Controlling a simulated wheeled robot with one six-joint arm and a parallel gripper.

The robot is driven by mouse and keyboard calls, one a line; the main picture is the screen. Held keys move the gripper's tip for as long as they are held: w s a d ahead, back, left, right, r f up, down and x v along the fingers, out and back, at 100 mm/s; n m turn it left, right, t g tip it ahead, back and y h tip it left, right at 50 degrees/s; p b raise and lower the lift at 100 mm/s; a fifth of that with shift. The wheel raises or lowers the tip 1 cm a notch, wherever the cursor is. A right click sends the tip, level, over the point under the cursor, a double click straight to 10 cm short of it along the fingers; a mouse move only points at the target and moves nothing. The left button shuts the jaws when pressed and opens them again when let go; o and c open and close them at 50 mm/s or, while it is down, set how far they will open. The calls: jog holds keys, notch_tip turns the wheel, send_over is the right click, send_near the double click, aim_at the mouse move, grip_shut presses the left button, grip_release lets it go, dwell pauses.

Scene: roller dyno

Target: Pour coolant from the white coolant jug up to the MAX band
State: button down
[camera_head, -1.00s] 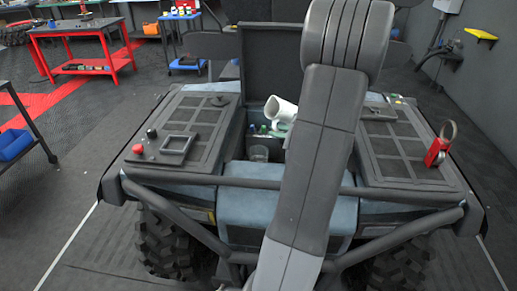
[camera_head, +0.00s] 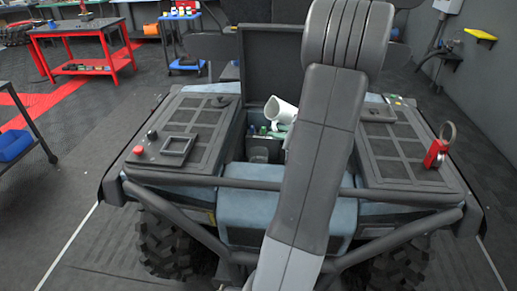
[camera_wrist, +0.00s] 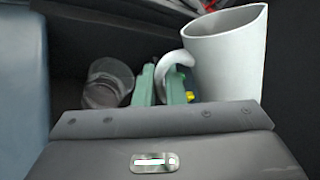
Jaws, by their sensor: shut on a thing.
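The white coolant jug (camera_head: 282,111) is tilted with its mouth toward the left, above the open bay in the vehicle. In the wrist view the jug (camera_wrist: 230,58) stands at the upper right with its curved handle toward the left. My gripper (camera_wrist: 164,84) has green fingers and is shut on the handle. It also shows partly in the head view (camera_head: 282,129), mostly behind my arm. A clear round container (camera_wrist: 107,82) is left of the fingers in the wrist view. I cannot make out a MAX band, the coolant level or a pouring stream.
The bay's dark lid (camera_head: 268,65) stands raised behind the jug. Several small bottle-like things are in the bay beneath it. Dark panels flank the bay, with a red button (camera_head: 138,150) on the left and a red tag with a ring (camera_head: 437,152) on the right.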

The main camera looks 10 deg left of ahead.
aim_at(282, 112)
jog(key=shift+s+a+r+p, duration=0.1)
jog(key=shift+r+p, duration=0.25)
jog(key=shift+p, duration=0.05)
jog(key=shift+s+a+f+m+y+p, duration=0.1)
jog(key=shift+s+a+m+y+p, duration=0.1)
jog(key=shift+m+y+p, duration=0.3)
jog(key=r+m+p, duration=0.1)
jog(key=p, duration=0.1)
jog(key=r+m+y+p, duration=0.1)
jog(key=m+p, duration=0.1)
jog(key=r+m+y+p, duration=0.1)
jog(key=p, duration=0.1)
jog(key=shift+w+d+r+m+g, duration=0.15)
jog(key=shift+w+d+m+g, duration=0.15)
jog(key=shift+g, duration=0.1)
jog(key=shift+w+d+r+m+y+p, duration=0.15)
jog(key=shift+r+m+y+p, duration=0.2)
jog(key=shift+m+p, duration=0.6)
jog(key=shift+w+d+r+m+y+p, duration=0.2)
jog(key=shift+r+m+p, duration=0.25)
jog(key=shift+p, duration=0.4)
jog(key=shift+w+d+r+m+y+p, duration=0.2)
jog(key=shift+r+m+p, duration=0.1)
jog(key=shift+r+p, duration=0.4)
jog(key=shift+f+t, duration=0.2)
jog(key=shift+t, duration=0.1)
jog(key=shift+a, duration=0.1)
